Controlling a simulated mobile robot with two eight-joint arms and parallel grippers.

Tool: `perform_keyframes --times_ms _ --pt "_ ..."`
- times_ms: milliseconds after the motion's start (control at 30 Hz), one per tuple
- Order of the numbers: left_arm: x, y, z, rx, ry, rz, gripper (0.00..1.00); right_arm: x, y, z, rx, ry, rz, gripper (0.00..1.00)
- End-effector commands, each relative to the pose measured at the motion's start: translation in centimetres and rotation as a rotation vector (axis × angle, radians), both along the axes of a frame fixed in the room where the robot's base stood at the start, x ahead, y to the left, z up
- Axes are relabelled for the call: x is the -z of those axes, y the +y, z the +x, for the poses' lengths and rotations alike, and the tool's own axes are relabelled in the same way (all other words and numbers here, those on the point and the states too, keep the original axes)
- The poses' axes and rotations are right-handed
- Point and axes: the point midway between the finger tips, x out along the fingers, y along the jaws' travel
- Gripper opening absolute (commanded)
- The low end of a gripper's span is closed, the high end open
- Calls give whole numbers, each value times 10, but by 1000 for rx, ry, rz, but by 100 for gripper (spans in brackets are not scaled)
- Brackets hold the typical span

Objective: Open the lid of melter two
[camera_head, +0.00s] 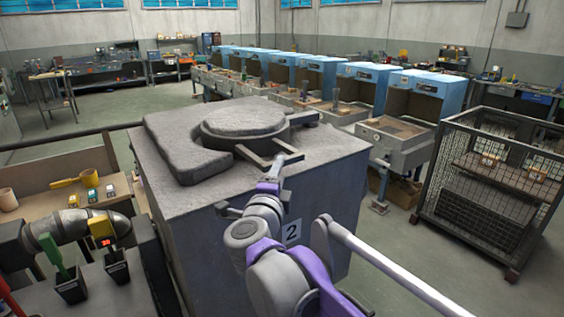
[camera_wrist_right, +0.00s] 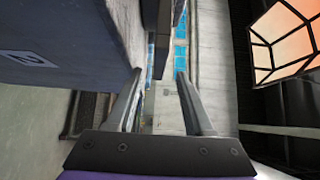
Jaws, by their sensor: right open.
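Melter two (camera_head: 340,190) is a large grey box with a white "2" label on its front; its side and label also fill the left of the right wrist view (camera_wrist_right: 75,35). Its round, rough grey lid (camera_head: 243,117) lies flat and closed on top, in a raised ring. A dark bar projects from the lid's front side. My right gripper (camera_head: 280,164) is at the melter's front top edge, close to this bar. In the right wrist view its two fingers (camera_wrist_right: 160,95) are apart, with a dark bar beyond them. I cannot tell whether they touch it. My left gripper is not in view.
A wire cage cart (camera_head: 490,190) stands at the right. A row of blue-hooded stations (camera_head: 358,88) runs behind the melter. At the left, a bench (camera_head: 150,283) holds black cups with coloured handles and a grey cylinder. Open floor lies between melter and cage.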

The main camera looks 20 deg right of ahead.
Motion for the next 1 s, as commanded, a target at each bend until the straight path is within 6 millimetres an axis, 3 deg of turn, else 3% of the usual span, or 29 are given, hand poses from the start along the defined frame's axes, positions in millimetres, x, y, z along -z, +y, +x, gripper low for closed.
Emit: perform_keyframes --times_ms 100,300,733,1000 --pt "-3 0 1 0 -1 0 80 -1 -11 22 2 0 -1 52" --pt "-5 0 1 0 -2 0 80 -1 -22 47 1 0 0 52" --pt "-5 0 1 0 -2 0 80 0 -26 56 -2 0 -1 52" --pt "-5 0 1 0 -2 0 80 0 -26 55 -2 0 -1 4"
